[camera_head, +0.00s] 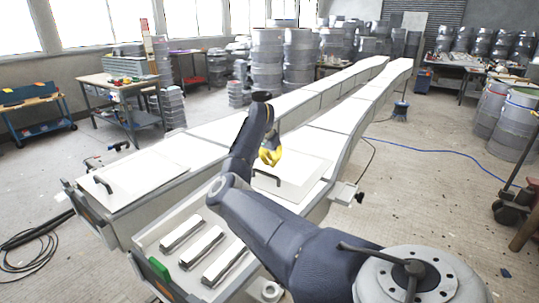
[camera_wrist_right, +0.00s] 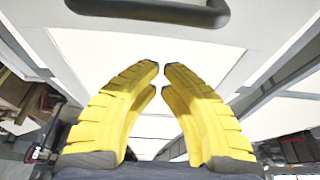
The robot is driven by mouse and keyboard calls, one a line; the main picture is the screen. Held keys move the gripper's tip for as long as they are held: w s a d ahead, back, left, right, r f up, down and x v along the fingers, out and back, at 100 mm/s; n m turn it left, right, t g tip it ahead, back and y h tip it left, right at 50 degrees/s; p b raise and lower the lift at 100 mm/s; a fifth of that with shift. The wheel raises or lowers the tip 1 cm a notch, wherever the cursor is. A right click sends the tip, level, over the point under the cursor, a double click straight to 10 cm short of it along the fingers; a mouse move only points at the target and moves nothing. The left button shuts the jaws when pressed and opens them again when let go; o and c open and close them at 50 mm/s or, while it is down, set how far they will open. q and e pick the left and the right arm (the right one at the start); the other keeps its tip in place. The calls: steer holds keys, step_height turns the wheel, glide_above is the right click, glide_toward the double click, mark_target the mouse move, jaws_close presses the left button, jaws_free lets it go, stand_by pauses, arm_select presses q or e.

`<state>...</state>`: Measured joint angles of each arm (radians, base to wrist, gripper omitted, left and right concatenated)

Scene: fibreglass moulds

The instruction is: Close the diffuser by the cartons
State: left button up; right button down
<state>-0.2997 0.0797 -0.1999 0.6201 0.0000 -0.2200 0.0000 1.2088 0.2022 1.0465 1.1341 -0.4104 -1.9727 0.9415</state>
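Two long white moulds run away from me, each with a pale panel and dark bar handle near its front end: the left panel (camera_head: 140,172) and the right panel (camera_head: 300,172). I cannot tell which is the diffuser, and I make out no clear cartons. My right gripper (camera_head: 268,160) is over the right panel, close behind its handle (camera_head: 266,177). In the wrist view the yellow fingertips (camera_wrist_right: 161,68) nearly meet, with nothing between them. They are apart from the handle (camera_wrist_right: 150,10) at the top edge. My left gripper is not in view.
Three pale bars (camera_head: 203,242) lie in the open front bay of the right mould. A workbench (camera_head: 118,92) and grey stacks (camera_head: 172,105) stand at the left. Grey drums (camera_head: 510,112) stand at the right.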

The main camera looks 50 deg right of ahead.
steer(key=shift+x, duration=0.8)
steer(key=shift+a+f, duration=0.1)
steer(key=shift+a, duration=0.15)
steer(key=shift+s+a+r, duration=0.1)
steer(key=shift+a+r, duration=0.1)
steer(key=shift+a, duration=0.65)
steer(key=shift+s+a+r, duration=0.15)
steer(key=shift+a+r, duration=0.05)
steer(key=shift+a, duration=0.65)
